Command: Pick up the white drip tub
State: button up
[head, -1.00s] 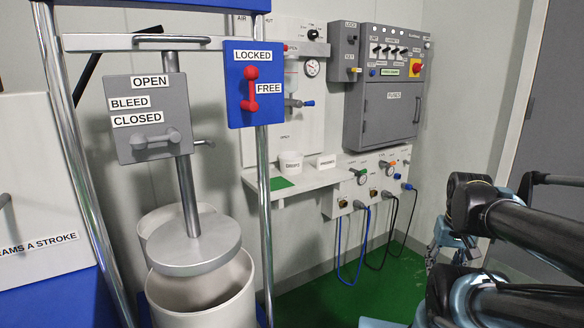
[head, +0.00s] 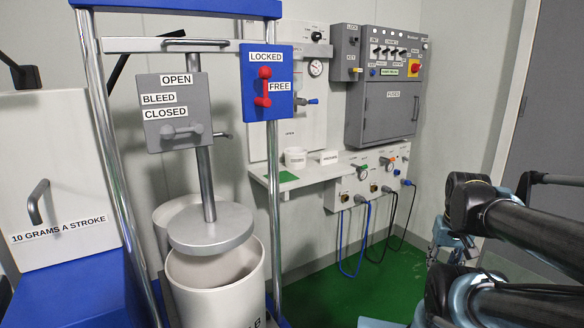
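A small white tub (head: 295,158), which looks like the drip tub, stands upright on the pale wall shelf (head: 262,170) in the middle of the head view. It is beside a small white label card (head: 329,157) and behind a green patch on the shelf. My dark arm fills the right side. What seems to be my gripper (head: 446,240) shows small and partly covered behind the arm links, well to the right of the tub and apart from it. Its fingers are too unclear to tell open from shut.
A tall drum press with a metal post frame (head: 272,200) and a large open white drum (head: 218,290) stands at left, near the shelf. Valves and hanging hoses (head: 365,235) are under the shelf's right part. Green floor (head: 320,300) is clear between the press and my arm.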

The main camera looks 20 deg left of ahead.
aim_at(294, 158)
jog(key=k, duration=1.05)
jog(key=z, duration=0.4)
jog(key=i, duration=2)
jog(key=u, duration=0.75)
jog(key=i, duration=0.4)
jog(key=u, duration=0.25)
